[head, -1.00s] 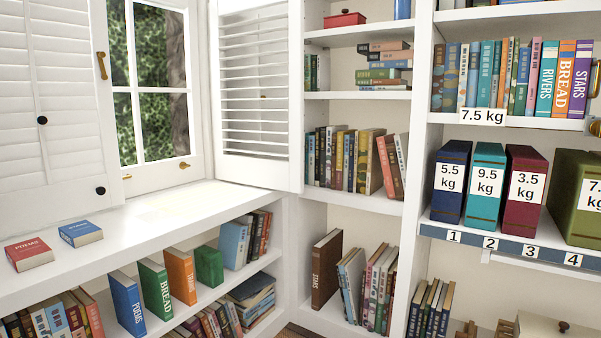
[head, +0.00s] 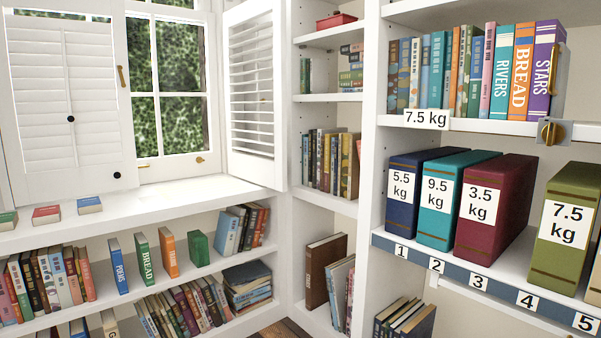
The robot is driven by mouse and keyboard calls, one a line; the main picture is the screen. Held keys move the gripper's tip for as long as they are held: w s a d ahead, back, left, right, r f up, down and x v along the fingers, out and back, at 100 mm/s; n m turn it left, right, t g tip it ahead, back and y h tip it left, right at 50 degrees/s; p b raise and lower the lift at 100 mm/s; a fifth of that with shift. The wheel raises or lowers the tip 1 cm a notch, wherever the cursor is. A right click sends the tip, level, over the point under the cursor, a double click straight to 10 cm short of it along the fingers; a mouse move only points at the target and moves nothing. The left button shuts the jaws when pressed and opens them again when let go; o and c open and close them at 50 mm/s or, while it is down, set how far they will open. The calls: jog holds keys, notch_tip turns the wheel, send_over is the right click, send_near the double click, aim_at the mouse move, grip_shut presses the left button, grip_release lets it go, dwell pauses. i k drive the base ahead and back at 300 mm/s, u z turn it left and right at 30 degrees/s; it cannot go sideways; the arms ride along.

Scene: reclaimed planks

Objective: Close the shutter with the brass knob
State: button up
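The right shutter (head: 250,85) is a white louvred panel. It stands swung open at the right of the window, angled against the bookcase side. A small brass-coloured spot, perhaps its knob (head: 262,99), shows between its slats. The left shutter (head: 40,110) is white and covers the left part of the window. It bears a black knob (head: 70,119) at mid-height and another lower right. A brass pull (head: 122,76) is near its right edge. The right part of the window (head: 180,120) is uncovered. My gripper is not in view.
The white sill (head: 190,193) runs below the window, with several small books at its left. Shelves of books lie beneath. The tall bookcase (head: 370,110) at right holds labelled boxes on a numbered shelf.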

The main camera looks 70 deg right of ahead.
aim_at(272, 174)
jog(key=z, duration=1.7)
